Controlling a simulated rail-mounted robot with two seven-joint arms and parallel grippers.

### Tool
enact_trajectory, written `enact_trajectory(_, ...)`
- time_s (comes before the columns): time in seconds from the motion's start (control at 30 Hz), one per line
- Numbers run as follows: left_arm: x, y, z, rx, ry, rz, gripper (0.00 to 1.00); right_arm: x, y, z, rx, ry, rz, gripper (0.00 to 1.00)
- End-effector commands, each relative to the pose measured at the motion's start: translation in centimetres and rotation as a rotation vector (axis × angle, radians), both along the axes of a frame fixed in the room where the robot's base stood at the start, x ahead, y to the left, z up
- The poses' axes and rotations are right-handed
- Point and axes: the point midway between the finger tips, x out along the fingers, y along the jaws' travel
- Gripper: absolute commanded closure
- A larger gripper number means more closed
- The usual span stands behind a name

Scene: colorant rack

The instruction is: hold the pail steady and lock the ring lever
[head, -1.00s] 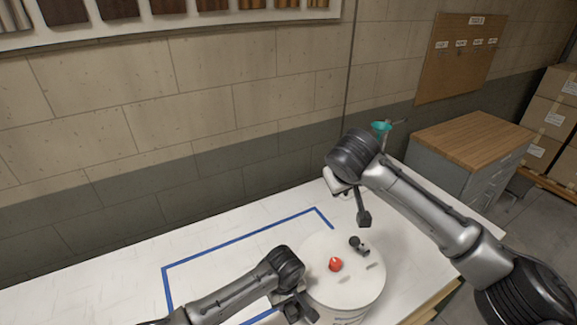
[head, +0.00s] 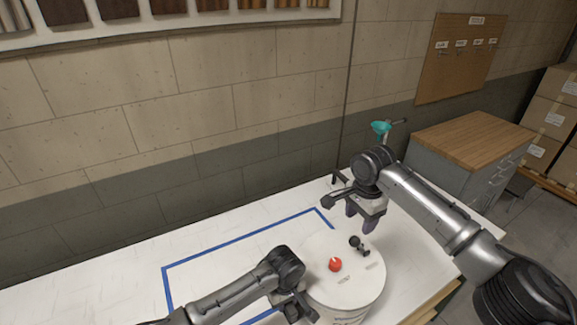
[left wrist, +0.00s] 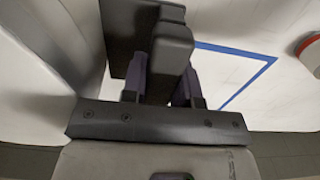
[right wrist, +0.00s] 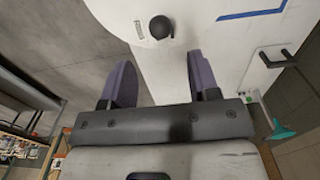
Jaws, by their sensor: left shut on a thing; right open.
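The white pail (head: 345,290) stands on the table with a red cap (head: 335,264) on its lid. The ring lever (head: 358,243), a dark piece with a round knob, is at the lid's far right side; its knob also shows in the right wrist view (right wrist: 161,27). My right gripper (head: 361,226) is open and empty just above and behind the lever; the knob lies beyond its fingertips, apart from them. My left gripper (head: 298,308) is at the pail's left side, shut on a dark block-like grip (left wrist: 169,62). How the grip joins the pail is hidden.
Blue tape (head: 220,246) marks the white table left of the pail. A teal funnel (head: 381,128) on a stand is behind my right arm. A wood-topped cabinet (head: 470,138) stands at the right. The table left of the pail is clear.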

Motion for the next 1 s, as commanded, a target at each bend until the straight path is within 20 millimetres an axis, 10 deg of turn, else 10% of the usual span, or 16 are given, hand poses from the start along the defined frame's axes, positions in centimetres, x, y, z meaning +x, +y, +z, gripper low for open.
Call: enact_trajectory(1.0, 0.0, -0.1, 0.1, -0.001, 0.0, -0.002, 1.0, 0.0, 0.0, -9.5, 0.0, -0.001, 0.0, 0.45)
